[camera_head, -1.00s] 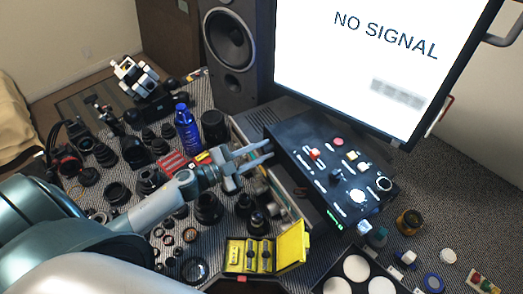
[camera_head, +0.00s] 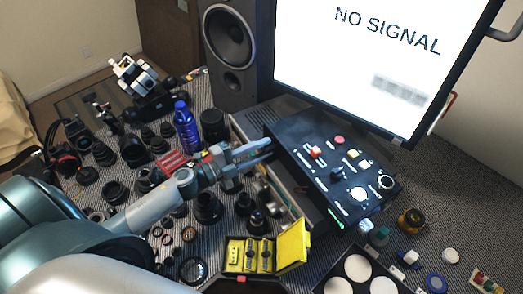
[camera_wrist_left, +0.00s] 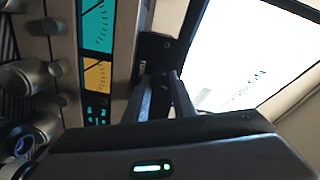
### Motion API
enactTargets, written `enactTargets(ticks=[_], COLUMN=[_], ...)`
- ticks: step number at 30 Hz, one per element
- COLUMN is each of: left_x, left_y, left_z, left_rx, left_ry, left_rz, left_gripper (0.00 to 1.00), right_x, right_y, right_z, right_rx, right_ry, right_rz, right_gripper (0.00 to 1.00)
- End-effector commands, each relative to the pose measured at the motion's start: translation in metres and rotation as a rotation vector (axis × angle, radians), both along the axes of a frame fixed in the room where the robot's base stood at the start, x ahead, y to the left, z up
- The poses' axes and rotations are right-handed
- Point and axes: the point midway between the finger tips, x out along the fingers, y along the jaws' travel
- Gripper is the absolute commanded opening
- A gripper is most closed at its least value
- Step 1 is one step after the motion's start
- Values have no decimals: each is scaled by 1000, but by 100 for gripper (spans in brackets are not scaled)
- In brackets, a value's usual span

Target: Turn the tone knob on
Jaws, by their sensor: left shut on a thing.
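My left gripper (camera_head: 264,147) reaches from the left to the front of a silver amplifier (camera_head: 288,196). Its fingers are close together, shut on what I take to be the tone knob, which the fingers hide. In the left wrist view, the gripper (camera_wrist_left: 163,92) meets the panel beside a dark block with a small hole. The amplifier's face (camera_wrist_left: 124,62) there carries a teal meter (camera_wrist_left: 97,24), a yellow meter (camera_wrist_left: 97,76) and silver knobs (camera_wrist_left: 24,76) to the left. I cannot read a knob setting. My right gripper is not in view.
A black control box (camera_head: 318,150) with buttons stands right of the gripper. A speaker (camera_head: 228,55) and a monitor (camera_head: 385,60) stand behind. A yellow case (camera_head: 292,246) and several lenses crowd the table's front and left.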

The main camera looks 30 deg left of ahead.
Motion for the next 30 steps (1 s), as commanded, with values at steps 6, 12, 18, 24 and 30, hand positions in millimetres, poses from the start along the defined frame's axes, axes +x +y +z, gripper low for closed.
enactTargets(ticks=[6, 12, 18, 24, 30], left_x=[-1, -1, -1, -1, -1], left_y=[0, -1, 0, 0, 0], left_z=[-3, -4, -4, -3, -3], left_rx=[178, 329, 448, 518, 543], left_ry=[-108, -203, -275, -318, -333], left_rz=[-2, -2, -1, -1, -1], left_gripper=[1, 1, 1, 1, 1], right_x=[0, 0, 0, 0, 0], right_y=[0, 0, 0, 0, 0], right_z=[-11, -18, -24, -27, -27], right_rx=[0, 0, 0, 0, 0], right_ry=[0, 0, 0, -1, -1], right_rz=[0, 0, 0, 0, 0], right_gripper=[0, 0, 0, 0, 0])
